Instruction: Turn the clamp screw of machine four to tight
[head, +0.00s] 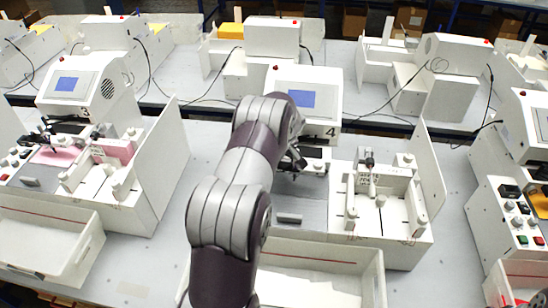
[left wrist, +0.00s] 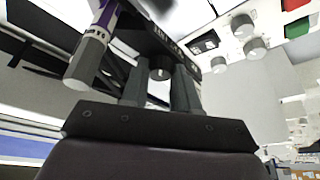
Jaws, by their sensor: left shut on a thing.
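Machine four (head: 325,110), a white plotter with a blue screen and the label "4", stands in the middle of the head view. My left arm reaches up in front of it, and my left gripper (head: 294,163) is at its pen carriage, partly hidden by my arm. In the left wrist view, the two grey fingers of my left gripper (left wrist: 160,82) are shut on a small dark round clamp screw (left wrist: 160,72) under a black carriage block. A white and purple pen (left wrist: 92,48) is beside it, to the left. My right gripper does not show.
A white tray (head: 310,256) is in front of machine four. A white fixture box (head: 400,242) stands to its right, machine three (head: 88,92) to its left.

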